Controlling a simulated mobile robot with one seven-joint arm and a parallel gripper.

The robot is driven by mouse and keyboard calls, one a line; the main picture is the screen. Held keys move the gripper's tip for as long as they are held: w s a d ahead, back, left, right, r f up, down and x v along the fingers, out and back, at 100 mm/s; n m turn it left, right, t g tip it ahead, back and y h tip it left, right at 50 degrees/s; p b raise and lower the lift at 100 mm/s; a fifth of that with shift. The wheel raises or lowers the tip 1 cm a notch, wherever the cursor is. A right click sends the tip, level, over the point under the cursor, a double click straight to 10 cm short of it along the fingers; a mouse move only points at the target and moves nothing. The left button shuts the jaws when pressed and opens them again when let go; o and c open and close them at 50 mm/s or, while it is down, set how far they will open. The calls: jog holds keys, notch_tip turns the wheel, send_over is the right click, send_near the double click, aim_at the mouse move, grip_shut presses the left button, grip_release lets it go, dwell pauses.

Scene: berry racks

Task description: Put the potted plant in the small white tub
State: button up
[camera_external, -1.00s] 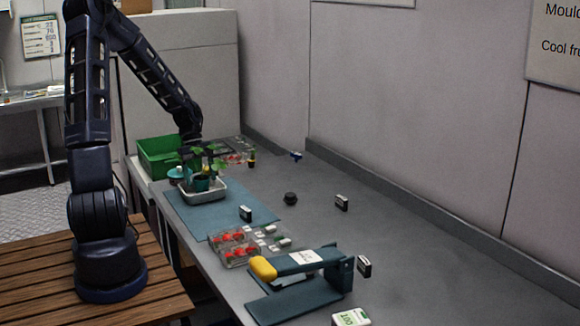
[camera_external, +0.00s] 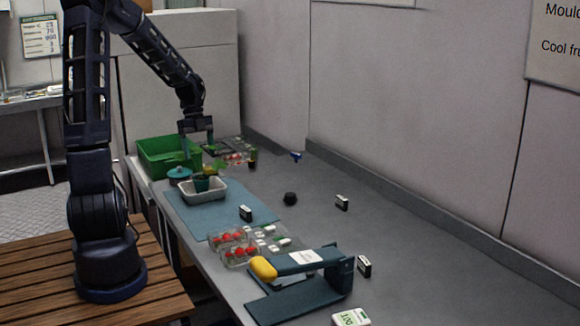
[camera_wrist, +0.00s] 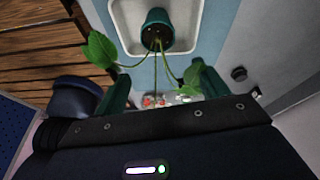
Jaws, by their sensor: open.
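The potted plant, a dark teal pot (camera_external: 201,184) with green leaves, is in the small white tub (camera_external: 188,197) on the blue mat. The wrist view shows the pot (camera_wrist: 157,30) inside the tub's white rim (camera_wrist: 197,20), with stems and leaves reaching out towards my gripper. Whether the pot is fully upright is hard to tell. My gripper (camera_external: 198,142) is open above and behind the plant. In the wrist view my gripper's (camera_wrist: 160,88) teal fingers are apart, with thin stems showing between them and the pot beyond their tips.
A green crate (camera_external: 152,150) and a teal round lidded thing (camera_external: 179,173) stand beside the tub. Berry punnets (camera_external: 236,250) and a teal device with a yellow end (camera_external: 300,262) are nearer the camera. A dark round knob (camera_external: 290,198) lies on the bench; the right side is mostly clear.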

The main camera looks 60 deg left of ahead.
jog(key=s+d+r+n+y, duration=0.15)
jog(key=d+r+n, duration=0.3)
jog(key=d, duration=0.45)
jog(key=d+r+n+y, duration=0.3)
jog(key=d+r, duration=0.3)
jog(key=d, duration=0.3)
jog(key=s+d+r+n+t, duration=0.2)
jog(key=s+d+r+n, duration=0.1)
jog(key=s+d, duration=0.3)
jog(key=s+d+r+n+t, duration=0.2)
jog(key=s+d+r+n, duration=0.1)
jog(key=s+d+n, duration=0.2)
jog(key=shift+s+d+r+n+t+h, duration=0.4)
jog(key=shift+s+d, duration=0.25)
jog(key=shift+s, duration=0.1)
